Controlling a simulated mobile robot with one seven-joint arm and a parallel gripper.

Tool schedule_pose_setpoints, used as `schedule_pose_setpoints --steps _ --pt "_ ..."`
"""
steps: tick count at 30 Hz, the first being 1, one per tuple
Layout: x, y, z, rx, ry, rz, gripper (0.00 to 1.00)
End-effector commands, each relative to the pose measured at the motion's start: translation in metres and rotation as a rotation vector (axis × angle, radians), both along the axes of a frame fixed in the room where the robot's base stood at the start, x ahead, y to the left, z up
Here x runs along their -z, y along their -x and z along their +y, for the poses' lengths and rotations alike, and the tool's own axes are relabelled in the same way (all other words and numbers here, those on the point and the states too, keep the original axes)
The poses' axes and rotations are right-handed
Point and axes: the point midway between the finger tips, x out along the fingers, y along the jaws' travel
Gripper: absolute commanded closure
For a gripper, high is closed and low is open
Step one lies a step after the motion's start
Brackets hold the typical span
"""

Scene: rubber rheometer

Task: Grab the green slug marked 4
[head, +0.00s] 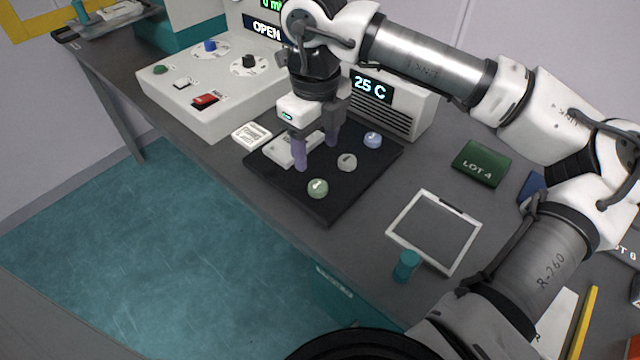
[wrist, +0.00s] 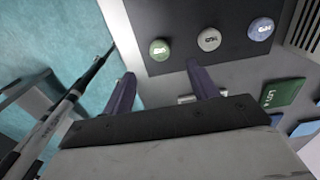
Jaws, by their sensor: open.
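The green slug (head: 318,188) is a small round disc with a pale mark on top. It lies near the front corner of the black tray (head: 335,211). It also shows in the wrist view (wrist: 159,49), beyond my fingertips; its mark is too small to read surely. My gripper (head: 316,154) is open and empty, with two purple fingers pointing down over the tray, behind the green slug in the head view. In the wrist view the fingers (wrist: 160,72) are apart with nothing between them.
A grey slug (head: 347,162) and a blue slug (head: 373,140) lie on the same tray. A pale block (head: 291,150) is beside my gripper. A control box (head: 215,95) stands left. A framed panel (head: 434,231), teal cylinder (head: 405,265) and green LOT-4 card (head: 481,163) are right.

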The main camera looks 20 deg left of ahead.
Motion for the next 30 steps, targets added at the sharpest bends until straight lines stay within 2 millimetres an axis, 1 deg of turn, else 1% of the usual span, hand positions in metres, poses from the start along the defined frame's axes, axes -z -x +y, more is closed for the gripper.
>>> schedule_pose_setpoints --steps 1,3,6,11,14,18,21,24,29,30 --pt "0.009 0.001 0.000 -0.002 -0.001 0.004 0.41" --pt "0.020 0.001 0.000 0.000 -0.002 0.002 0.41" --pt "0.031 0.001 0.000 0.000 -0.002 0.002 0.41" --pt "0.039 0.001 0.000 0.000 -0.003 0.001 0.41" --pt "0.051 0.003 -0.002 -0.002 -0.002 0.003 0.41" --pt "0.072 0.004 -0.003 -0.002 -0.004 0.004 0.41" --pt "0.083 0.004 -0.003 -0.001 -0.003 0.002 0.41" --pt "0.087 0.003 -0.003 -0.001 -0.002 0.000 0.41" --pt "0.088 0.003 -0.003 -0.001 -0.002 -0.001 0.41" --pt "0.088 0.003 -0.003 -0.001 -0.002 -0.001 0.44"
